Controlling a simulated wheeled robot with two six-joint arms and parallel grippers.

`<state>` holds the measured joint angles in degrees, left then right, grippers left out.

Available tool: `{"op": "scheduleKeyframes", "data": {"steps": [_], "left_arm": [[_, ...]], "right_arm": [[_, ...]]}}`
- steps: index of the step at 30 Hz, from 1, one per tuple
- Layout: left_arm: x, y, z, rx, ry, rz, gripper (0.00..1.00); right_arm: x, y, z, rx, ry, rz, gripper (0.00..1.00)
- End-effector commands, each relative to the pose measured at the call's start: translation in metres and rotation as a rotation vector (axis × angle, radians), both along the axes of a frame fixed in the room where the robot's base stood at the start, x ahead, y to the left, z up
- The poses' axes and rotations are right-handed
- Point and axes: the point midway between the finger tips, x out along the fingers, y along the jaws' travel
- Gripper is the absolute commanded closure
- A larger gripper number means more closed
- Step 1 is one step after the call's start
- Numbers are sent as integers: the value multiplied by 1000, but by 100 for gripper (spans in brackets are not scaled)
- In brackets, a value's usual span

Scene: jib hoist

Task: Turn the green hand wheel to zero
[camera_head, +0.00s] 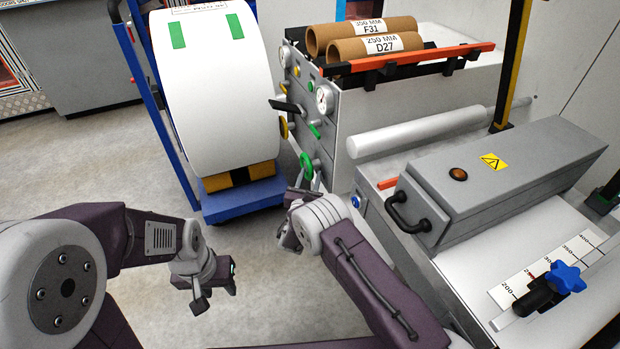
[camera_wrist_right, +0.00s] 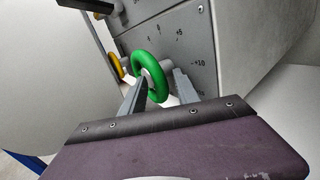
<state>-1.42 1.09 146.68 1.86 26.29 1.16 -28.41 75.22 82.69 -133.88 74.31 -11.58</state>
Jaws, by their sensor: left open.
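The green hand wheel (camera_head: 306,166) is on the grey side panel of the machine. In the right wrist view the green hand wheel (camera_wrist_right: 137,62) is a thick ring in front of a panel with printed marks, +5 and +10 among them. My right gripper (camera_head: 301,188) is at the wheel. In the right wrist view its two fingers (camera_wrist_right: 161,84) are apart, with part of the wheel's rim between them; I cannot tell whether they touch it. The wheel's pointer is not clear. My left gripper (camera_head: 208,291) is open and empty above the floor.
A big white roll (camera_head: 208,95) on a blue stand (camera_head: 243,199) is left of the panel. A yellow knob (camera_wrist_right: 116,66) and a black lever (camera_head: 287,105) sit near the wheel. A grey box with a black handle (camera_head: 404,214) is at right.

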Motion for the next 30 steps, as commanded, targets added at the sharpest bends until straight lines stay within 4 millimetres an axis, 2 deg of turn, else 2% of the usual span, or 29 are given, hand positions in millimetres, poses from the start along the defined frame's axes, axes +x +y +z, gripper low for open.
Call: {"op": "scheduleKeyframes", "data": {"steps": [1, 3, 4, 10, 14, 30], "left_arm": [[0, 0, 0, 0, 0, 0, 59], [0, 0, 0, 0, 0, 0, 59], [0, 0, 0, 0, 0, 0, 59], [0, 0, 2, 0, 0, 0, 59], [0, 0, 10, 0, 0, 0, 59], [0, 0, 73, 0, 0, 0, 59]], "right_arm": [[0, 0, 0, 0, 0, 0, 78], [0, 0, 0, 0, 0, -1, 98], [0, 0, 0, 0, 0, -1, 100], [0, -1, 1, -1, 6, -4, 100], [0, -2, 5, -9, 33, -4, 100], [4, 0, 26, -118, 379, -4, 100]]}}
